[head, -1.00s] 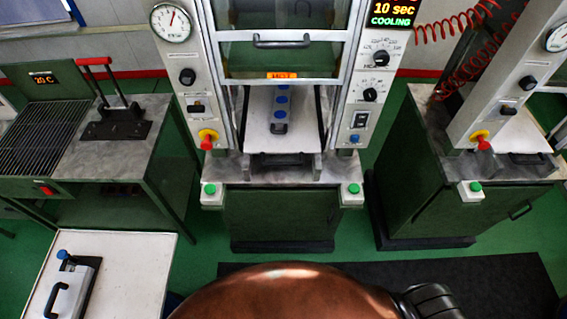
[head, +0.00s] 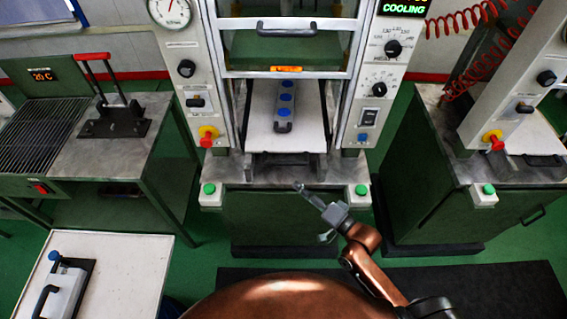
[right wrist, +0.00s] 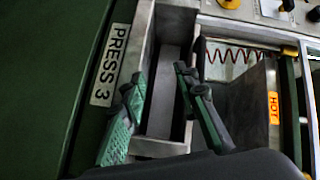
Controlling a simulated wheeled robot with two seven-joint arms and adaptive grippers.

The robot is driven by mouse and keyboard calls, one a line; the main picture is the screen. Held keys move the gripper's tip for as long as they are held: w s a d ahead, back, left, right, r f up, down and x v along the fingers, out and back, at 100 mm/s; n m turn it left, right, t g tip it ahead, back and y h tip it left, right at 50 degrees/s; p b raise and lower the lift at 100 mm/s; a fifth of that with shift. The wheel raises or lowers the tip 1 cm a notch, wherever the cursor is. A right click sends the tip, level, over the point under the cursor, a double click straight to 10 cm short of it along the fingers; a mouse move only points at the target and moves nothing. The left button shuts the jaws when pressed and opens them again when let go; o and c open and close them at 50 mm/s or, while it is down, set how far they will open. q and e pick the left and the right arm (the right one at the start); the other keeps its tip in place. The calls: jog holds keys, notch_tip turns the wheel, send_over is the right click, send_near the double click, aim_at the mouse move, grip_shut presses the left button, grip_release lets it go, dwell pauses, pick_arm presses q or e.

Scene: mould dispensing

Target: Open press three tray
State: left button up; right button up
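Press three (head: 190,115) is the middle press in the head view, and its PRESS 3 label (right wrist: 110,65) shows in the right wrist view. Its pale tray (head: 262,135) sits inside the frame below the raised guard door. A grey mould (head: 284,112) with blue round tops and a dark handle lies on it. My right gripper (head: 302,190) is in front of the press, just below the tray's front. In the right wrist view its fingers (right wrist: 155,85) are apart, with the grey metal front between and beyond them. Contact cannot be told. My left gripper is not in view.
Green buttons (head: 209,189) flank the press front. Another press (head: 510,90) stands at the right. A white table (head: 130,270) with another mould (head: 68,285) is at lower left. The floor before the press is clear.

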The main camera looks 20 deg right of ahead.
aim_at(284, 162)
jog(key=w+a+r+m, duration=0.1)
jog(key=w+r, duration=0.1)
jog(key=w+a+r+t+y, duration=0.1)
jog(key=w+r, duration=0.1)
jog(key=w, duration=0.1)
jog(key=w+a+r+m+t, duration=0.1)
jog(key=w+a+r, duration=0.1)
jog(key=w, duration=0.1)
jog(key=shift+w+m+y, duration=0.2)
jog(key=shift+m+y, duration=0.1)
jog(key=shift+c, duration=0.5)
grip_shut()
jog(key=shift+r, duration=0.1)
